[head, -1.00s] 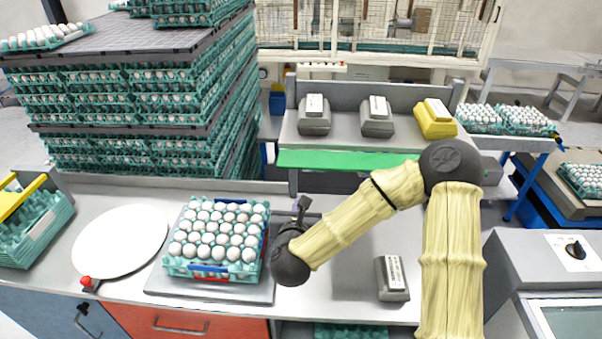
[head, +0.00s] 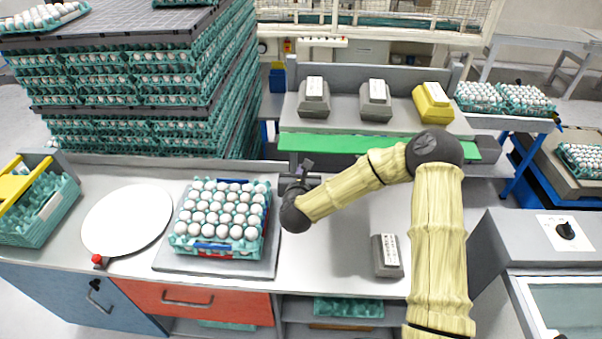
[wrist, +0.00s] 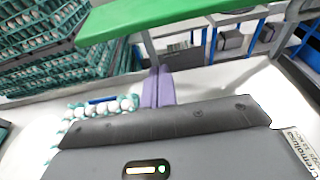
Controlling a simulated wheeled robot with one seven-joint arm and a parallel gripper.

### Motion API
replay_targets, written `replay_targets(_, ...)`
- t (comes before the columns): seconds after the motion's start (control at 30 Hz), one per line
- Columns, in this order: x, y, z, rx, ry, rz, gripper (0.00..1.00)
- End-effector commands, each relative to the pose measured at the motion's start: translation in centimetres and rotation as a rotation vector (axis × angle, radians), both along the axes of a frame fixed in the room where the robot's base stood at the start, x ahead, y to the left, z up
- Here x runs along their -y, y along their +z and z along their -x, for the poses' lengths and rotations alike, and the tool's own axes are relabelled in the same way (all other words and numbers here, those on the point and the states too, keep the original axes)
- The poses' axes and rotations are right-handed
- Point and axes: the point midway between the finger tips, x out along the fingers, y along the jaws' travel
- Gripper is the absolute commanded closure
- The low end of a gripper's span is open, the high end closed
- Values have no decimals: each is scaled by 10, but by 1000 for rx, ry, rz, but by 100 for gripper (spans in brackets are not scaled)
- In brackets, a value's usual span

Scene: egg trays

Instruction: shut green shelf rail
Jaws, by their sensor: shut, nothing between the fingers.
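The green shelf rail (head: 340,144) runs along the front edge of the grey shelf (head: 350,113), its flat green face showing. Its right part passes behind my arm. In the wrist view, the green rail (wrist: 165,15) crosses the top of the picture. My gripper (head: 304,166) is shut and empty, just in front of and below the rail's left part. In the wrist view, my closed gripper fingers (wrist: 158,70) point toward the space below the rail; I cannot tell whether they touch it.
A tray of eggs (head: 218,218) sits on a grey plate left of my gripper. A white disc (head: 127,220) lies further left. A grey box (head: 386,256) stands on the bench to the right. Grey and yellow boxes (head: 433,104) stand on the shelf. Stacked egg trays (head: 140,90) rise behind.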

Motion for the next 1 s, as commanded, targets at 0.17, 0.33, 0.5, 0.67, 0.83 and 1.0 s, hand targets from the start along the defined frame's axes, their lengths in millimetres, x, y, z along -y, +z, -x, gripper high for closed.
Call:
replay_targets(0.17,-2,24,0,1,3,0,100)
replay_targets(0.33,-1,37,1,1,2,0,100)
replay_targets(0.5,1,40,1,0,-2,0,100)
replay_targets(0.67,2,39,1,0,-3,0,100)
replay_targets(0.83,1,39,1,0,-2,0,100)
replay_targets(1.0,-2,40,0,1,3,-1,100)
